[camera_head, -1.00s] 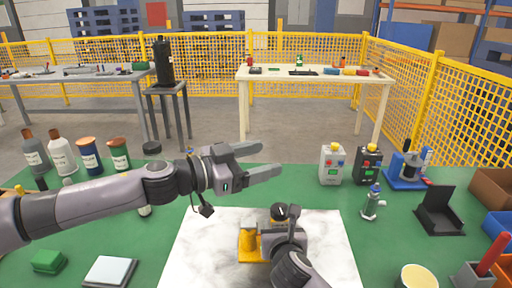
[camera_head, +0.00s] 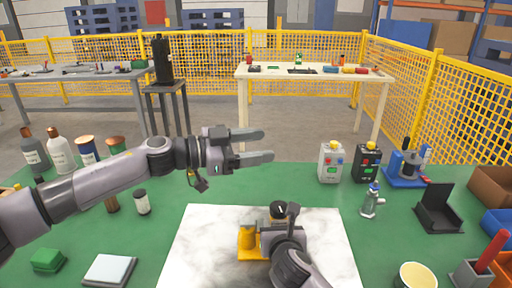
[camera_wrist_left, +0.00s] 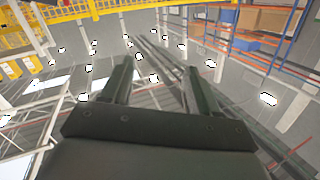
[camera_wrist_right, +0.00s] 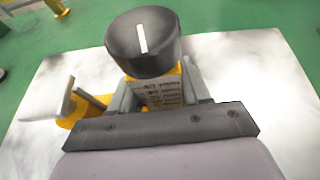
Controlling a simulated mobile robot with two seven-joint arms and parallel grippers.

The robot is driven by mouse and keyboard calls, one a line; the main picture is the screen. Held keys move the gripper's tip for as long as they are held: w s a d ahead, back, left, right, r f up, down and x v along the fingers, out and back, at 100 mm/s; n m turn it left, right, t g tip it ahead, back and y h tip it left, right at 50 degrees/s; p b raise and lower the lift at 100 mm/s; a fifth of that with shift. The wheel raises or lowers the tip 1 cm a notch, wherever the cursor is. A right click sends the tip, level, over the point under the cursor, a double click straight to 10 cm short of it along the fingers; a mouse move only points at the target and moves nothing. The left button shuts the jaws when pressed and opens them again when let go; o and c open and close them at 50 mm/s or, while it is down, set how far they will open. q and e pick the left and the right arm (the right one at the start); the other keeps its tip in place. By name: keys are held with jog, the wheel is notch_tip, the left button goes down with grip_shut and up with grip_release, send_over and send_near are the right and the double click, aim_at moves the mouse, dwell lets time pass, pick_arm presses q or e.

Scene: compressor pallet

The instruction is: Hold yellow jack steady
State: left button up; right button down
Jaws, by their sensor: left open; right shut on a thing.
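The yellow jack (camera_head: 248,241) stands on a white marbled sheet on the green table. It has a yellow base and a black knob (camera_head: 278,210) on top. My right gripper (camera_head: 280,236) is shut on the jack's body. In the right wrist view the black knob (camera_wrist_right: 143,42) with a white mark stands above the fingers, and the yellow body (camera_wrist_right: 165,88) with a printed label sits between them. My left gripper (camera_head: 268,145) is open and empty, raised above the table behind the jack. The left wrist view shows its two spread fingers (camera_wrist_left: 160,85) with nothing between them.
Bottles and jars (camera_head: 62,155) stand at the left. Two small boxes with buttons (camera_head: 331,162), a silver fitting (camera_head: 372,202) and a black stand (camera_head: 438,208) are at the right. The white sheet (camera_head: 200,240) is clear left of the jack.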

aim_at(279, 206)
pick_arm(q)
jog(key=d+f+g+y, duration=0.1)
jog(key=f+g+y, duration=0.1)
jog(key=f+y, duration=0.2)
jog(key=s+d+f+g+y, duration=0.1)
jog(key=d+f+g+y, duration=0.1)
jog(key=f+y, duration=0.2)
jog(key=d+f+g+y, duration=0.2)
jog(key=f+y, duration=0.1)
jog(key=f, duration=0.2)
jog(key=shift+s+f+m+y, duration=0.25)
jog(key=shift+f+m+y, duration=0.05)
jog(key=shift+m+y, duration=0.1)
dwell(0.4)
jog(key=c, duration=0.8)
